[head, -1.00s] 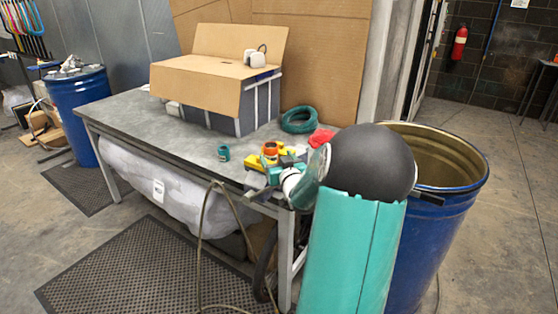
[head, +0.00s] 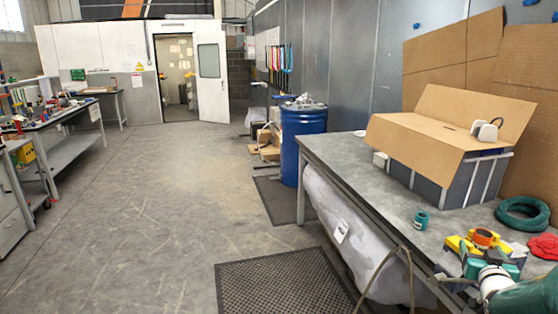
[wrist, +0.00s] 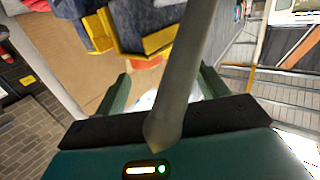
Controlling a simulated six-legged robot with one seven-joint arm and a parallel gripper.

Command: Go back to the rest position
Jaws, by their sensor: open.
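My gripper (head: 492,256) is at the lower right of the head view, over or beside the near right end of the grey table (head: 350,164). In the wrist view my gripper (wrist: 165,78) is open, its two dark green fingers spread apart. No thing is clearly held between them. An orange ring-shaped roll (head: 483,238) and yellow parts (head: 455,243) show close to the fingers. In the wrist view the orange piece (wrist: 146,62) and the yellow pieces (wrist: 160,40) lie beyond the fingers. I cannot tell whether they touch the gripper. A grey bar crosses the wrist view.
A cardboard-topped box (head: 470,180), a small teal roll (head: 421,220), a green coil (head: 524,212) and a red cloth (head: 544,246) are on the table. A blue drum (head: 304,142) stands behind. A workbench (head: 60,118) is at left. Open floor (head: 180,200) lies between.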

